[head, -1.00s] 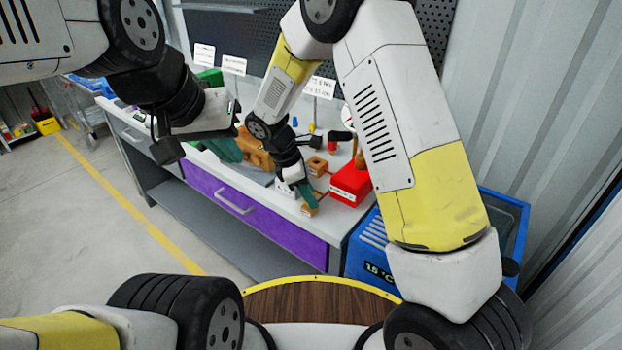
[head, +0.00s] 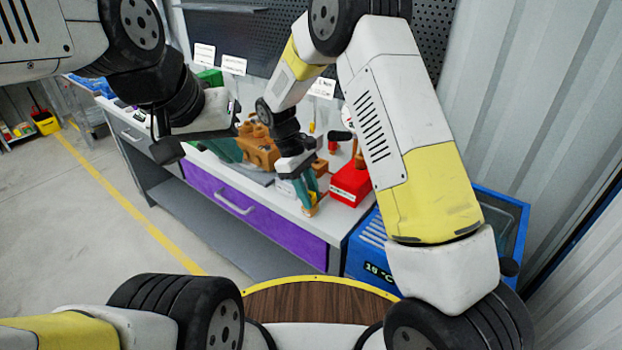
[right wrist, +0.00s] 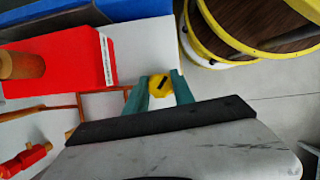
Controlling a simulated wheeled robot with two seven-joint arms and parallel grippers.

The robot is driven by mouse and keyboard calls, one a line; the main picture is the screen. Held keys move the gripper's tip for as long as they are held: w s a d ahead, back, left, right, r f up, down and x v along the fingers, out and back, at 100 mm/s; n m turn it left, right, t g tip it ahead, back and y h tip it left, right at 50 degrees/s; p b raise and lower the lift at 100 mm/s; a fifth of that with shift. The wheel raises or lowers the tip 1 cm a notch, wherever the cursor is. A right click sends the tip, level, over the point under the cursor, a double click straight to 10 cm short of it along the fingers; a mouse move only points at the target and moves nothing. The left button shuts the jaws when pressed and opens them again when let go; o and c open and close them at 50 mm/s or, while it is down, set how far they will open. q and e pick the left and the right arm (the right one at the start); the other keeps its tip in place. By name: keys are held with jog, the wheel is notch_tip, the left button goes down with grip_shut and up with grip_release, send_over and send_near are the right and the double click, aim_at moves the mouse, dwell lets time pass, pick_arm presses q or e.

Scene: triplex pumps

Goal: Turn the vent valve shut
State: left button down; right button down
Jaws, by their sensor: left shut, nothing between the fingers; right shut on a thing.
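The vent valve is a small yellow knob with a black bar across its face (right wrist: 160,84), seen in the right wrist view. It sits at the near edge of the bench and shows only partly in the head view (head: 311,211). My right gripper (right wrist: 159,93) has its teal fingers on either side of the knob and is shut on it. In the head view the right gripper (head: 308,198) points down at the bench edge. My left gripper (head: 228,151) is shut and empty, held up in front of the bench at the left, away from the valve.
A red box (head: 350,184) stands beside the valve, with orange pipework (right wrist: 95,105) near it. An orange-brown pump body (head: 258,148) lies behind my right gripper. A blue unit with a display (head: 372,262) stands right of the bench.

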jog(key=m, duration=0.2)
jog(key=m+g+y, duration=0.1)
jog(key=m, duration=0.2)
jog(key=shift+m+g+y, duration=0.6)
jog(key=shift+m+y, duration=0.6)
jog(key=shift+m, duration=1.3)
jog(key=c, duration=1.1)
grip_release()
jog(key=shift+o, duration=0.2)
jog(key=v, duration=0.8)
jog(key=shift+f, duration=0.1)
